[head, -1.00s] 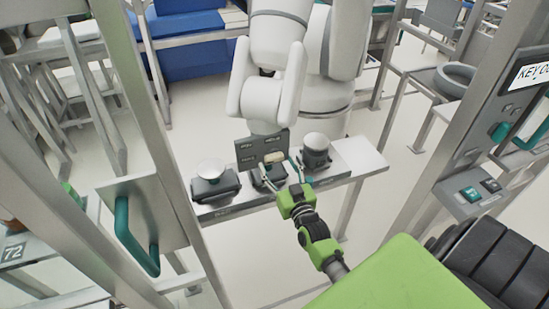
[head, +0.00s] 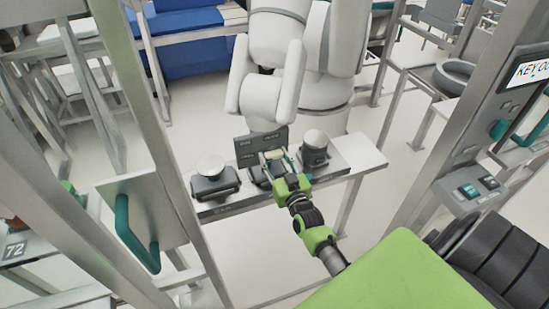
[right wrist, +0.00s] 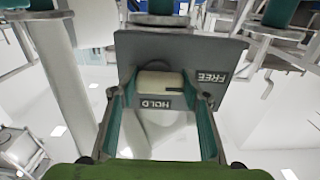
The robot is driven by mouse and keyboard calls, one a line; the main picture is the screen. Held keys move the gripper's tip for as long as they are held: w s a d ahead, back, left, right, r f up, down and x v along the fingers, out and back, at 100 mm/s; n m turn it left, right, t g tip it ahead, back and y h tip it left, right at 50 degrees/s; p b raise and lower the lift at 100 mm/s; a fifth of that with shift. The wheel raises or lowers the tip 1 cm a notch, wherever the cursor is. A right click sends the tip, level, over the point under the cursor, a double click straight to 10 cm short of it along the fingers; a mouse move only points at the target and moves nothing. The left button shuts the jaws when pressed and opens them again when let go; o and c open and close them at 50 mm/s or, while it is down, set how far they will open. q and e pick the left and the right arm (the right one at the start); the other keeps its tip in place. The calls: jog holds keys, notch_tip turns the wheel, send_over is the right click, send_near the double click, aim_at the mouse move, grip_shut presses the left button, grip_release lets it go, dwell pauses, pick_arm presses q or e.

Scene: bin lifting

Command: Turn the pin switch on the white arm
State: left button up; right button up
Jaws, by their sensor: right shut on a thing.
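The white arm (head: 275,70) stands behind a narrow grey shelf in the head view. At its foot a dark grey panel (head: 247,150) carries the pin switch (right wrist: 160,80), a cream knob with a dark mark toward its right end. The right wrist view shows the panel (right wrist: 225,52) with the labels HOLD below the knob and FREE to its right. My right gripper (head: 275,158) is shut on the knob, its teal-lined fingers on either side; the fingers also show in the right wrist view (right wrist: 158,92). My left gripper is not in view.
Metal frame posts (head: 150,110) rise at the left; a post with a key panel (head: 480,140) stands at the right.

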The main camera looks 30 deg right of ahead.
jog(key=shift+m, duration=0.3)
jog(key=m, duration=0.3)
jog(key=shift+m, duration=0.4)
jog(key=m+b, duration=0.1)
jog(key=m, duration=0.3)
jog(key=shift+r, duration=0.1)
jog(key=m+b, duration=0.1)
jog(key=m, duration=0.4)
jog(key=m+b, duration=0.1)
jog(key=m, duration=0.3)
jog(key=shift+r, duration=0.15)
jog(key=shift+m, duration=0.4)
jog(key=o, duration=1.1)
jog(key=shift+d, duration=0.1)
jog(key=shift+s, duration=0.1)
